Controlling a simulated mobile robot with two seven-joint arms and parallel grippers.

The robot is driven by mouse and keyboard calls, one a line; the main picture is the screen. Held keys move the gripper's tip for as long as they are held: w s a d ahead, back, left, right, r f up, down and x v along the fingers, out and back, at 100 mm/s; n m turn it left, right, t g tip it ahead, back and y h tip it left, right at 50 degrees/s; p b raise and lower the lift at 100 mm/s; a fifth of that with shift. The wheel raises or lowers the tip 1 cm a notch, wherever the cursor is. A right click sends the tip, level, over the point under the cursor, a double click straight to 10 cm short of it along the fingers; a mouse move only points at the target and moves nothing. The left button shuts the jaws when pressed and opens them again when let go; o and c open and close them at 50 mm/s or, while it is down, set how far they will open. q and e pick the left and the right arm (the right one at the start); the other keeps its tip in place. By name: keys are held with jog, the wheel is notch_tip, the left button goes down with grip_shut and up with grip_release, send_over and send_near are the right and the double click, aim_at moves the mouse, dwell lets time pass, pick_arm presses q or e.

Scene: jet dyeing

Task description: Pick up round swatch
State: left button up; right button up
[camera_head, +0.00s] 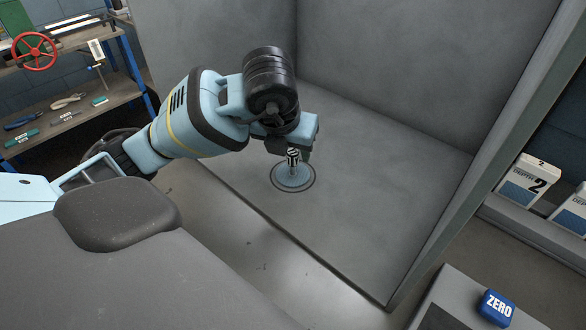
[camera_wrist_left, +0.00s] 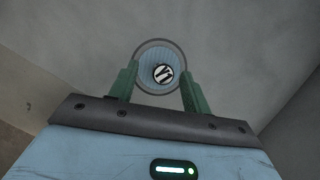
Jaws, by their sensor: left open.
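The round swatch (camera_head: 292,179) is a pale blue disc with a darker ring around it, lying flat on the grey floor of a box-like bay. A small metallic knob (camera_head: 293,155) with black and white marks stands at its middle. My left gripper (camera_head: 292,150) is directly over the swatch, pointing down around the knob. In the left wrist view the swatch (camera_wrist_left: 147,60) and the knob (camera_wrist_left: 163,73) show between the two green fingers (camera_wrist_left: 158,76), which are apart. Whether a finger touches the knob cannot be told. My right gripper is not in view.
Grey bay walls (camera_head: 400,60) rise behind and to the right. A blue ZERO block (camera_head: 496,307) sits at lower right. White boxes, one marked 2 (camera_head: 527,182), stand on a right ledge. A tool shelf (camera_head: 75,115) with a red wheel (camera_head: 34,51) is at left.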

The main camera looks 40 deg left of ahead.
aim_at(292, 152)
pick_arm(q)
jog(key=shift+d+x, duration=0.1)
jog(key=shift+x, duration=0.9)
jog(key=shift+d+x, duration=0.15)
jog(key=shift+x, duration=0.8)
jog(key=shift+c, duration=0.5)
grip_shut()
